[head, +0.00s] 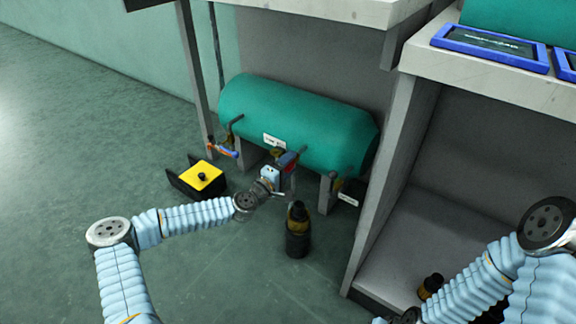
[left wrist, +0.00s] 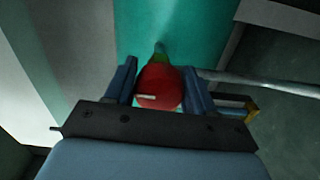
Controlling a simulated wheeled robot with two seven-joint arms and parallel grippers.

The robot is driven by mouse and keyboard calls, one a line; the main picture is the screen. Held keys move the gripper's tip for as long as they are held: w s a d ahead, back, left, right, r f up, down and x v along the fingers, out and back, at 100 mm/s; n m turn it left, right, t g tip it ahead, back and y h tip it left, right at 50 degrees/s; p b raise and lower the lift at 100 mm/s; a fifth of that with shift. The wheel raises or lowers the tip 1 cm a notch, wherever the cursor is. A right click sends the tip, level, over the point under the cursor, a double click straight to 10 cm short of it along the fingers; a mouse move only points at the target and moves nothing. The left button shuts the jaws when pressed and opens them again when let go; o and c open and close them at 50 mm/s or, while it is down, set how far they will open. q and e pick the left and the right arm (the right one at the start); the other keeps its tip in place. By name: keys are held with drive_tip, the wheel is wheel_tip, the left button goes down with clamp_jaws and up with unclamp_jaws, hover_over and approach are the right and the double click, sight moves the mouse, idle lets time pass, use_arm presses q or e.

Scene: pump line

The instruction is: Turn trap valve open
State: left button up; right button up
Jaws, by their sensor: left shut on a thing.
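The valve's red handle (left wrist: 159,90) sits between the two blue fingers of my left gripper (left wrist: 160,82) in the left wrist view, with a small green part at its far end.
Another valve with an orange lever (head: 223,150) is at the tank's left end. A black and yellow box (head: 202,177) and a dark bottle (head: 297,232) stand on the floor. A grey bench leg (head: 388,190) is to the right. Open floor lies left.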

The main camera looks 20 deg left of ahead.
use_arm(q)
drive_tip(key=shift+f+n, duration=0.1)
drive_tip(key=shift+n, duration=0.3)
drive_tip(key=o, duration=0.9)
drive_tip(key=shift+o, duration=0.2)
drive_tip(key=shift+s+a, duration=0.1)
drive_tip(key=p+v, duration=0.1)
drive_tip(key=v, duration=1.2)
drive_tip(key=shift+s+p, duration=0.35)
